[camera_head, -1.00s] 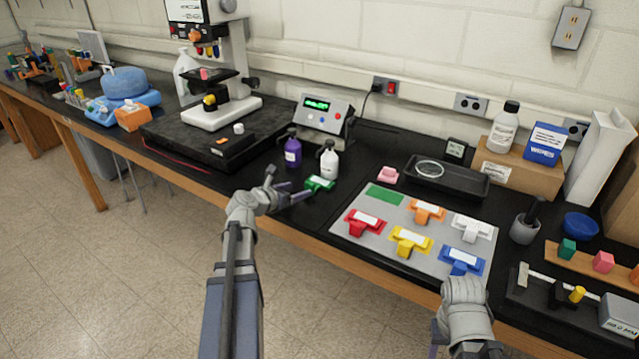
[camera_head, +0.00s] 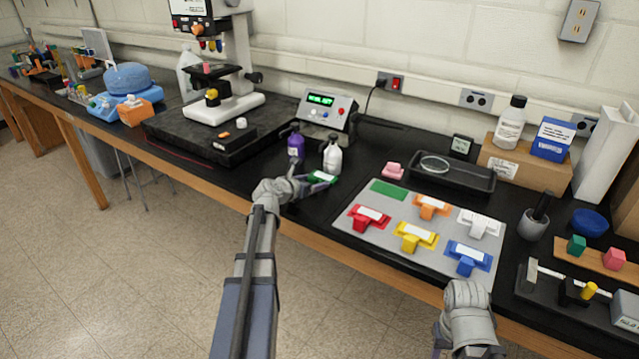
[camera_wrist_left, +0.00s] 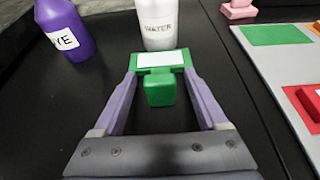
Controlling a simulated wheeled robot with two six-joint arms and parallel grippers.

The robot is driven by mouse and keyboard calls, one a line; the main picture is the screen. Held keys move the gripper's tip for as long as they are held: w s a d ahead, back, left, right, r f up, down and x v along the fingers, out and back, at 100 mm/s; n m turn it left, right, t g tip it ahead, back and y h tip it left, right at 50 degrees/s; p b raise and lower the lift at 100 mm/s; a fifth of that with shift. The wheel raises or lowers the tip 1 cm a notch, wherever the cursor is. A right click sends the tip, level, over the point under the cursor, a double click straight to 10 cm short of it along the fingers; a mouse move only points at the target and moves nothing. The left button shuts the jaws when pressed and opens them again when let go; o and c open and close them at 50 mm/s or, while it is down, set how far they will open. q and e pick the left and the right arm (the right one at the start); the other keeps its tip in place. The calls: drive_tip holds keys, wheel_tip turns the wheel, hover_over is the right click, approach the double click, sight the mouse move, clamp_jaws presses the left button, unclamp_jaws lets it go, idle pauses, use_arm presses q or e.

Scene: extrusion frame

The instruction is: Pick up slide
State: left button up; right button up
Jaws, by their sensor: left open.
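The green slide holder (camera_head: 321,178) with a white label lies on the black bench, just in front of the white water bottle. In the left wrist view the green slide (camera_wrist_left: 161,90) sits between the two purple fingers of my left gripper (camera_wrist_left: 160,88), its block end toward the palm. The fingers are open, one on each side of the block, with gaps visible. In the head view my left gripper (camera_head: 308,188) is low at the slide and partly hides it. My right arm shows at lower right; its fingertips are not clearly seen.
A purple dye bottle (camera_head: 295,146) and a white water bottle (camera_head: 332,155) stand close behind the slide. A grey board (camera_head: 385,245) with coloured slides and an empty green patch (camera_head: 390,190) lies to the right. A control box (camera_head: 323,110) stands behind the bottles.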

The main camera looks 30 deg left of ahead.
use_arm(q)
clamp_jaws()
idle(0.5)
drive_tip(key=shift+r, duration=0.1)
drive_tip(key=shift+r+p, duration=0.9)
drive_tip(key=shift+p, duration=0.05)
drive_tip(key=shift+r+p, duration=0.95)
drive_tip(key=shift+p, duration=0.05)
drive_tip(key=s+a, duration=0.1)
drive_tip(key=s, duration=1.7)
drive_tip(key=shift+a+f, duration=0.15)
drive_tip(key=shift+a, duration=0.05)
drive_tip(key=w+d+r+p, duration=0.1)
drive_tip(key=w+r+p, duration=0.3)
drive_tip(key=w, duration=1.2)
drive_tip(key=shift+d+r, duration=0.15)
drive_tip(key=shift+r, duration=0.05)
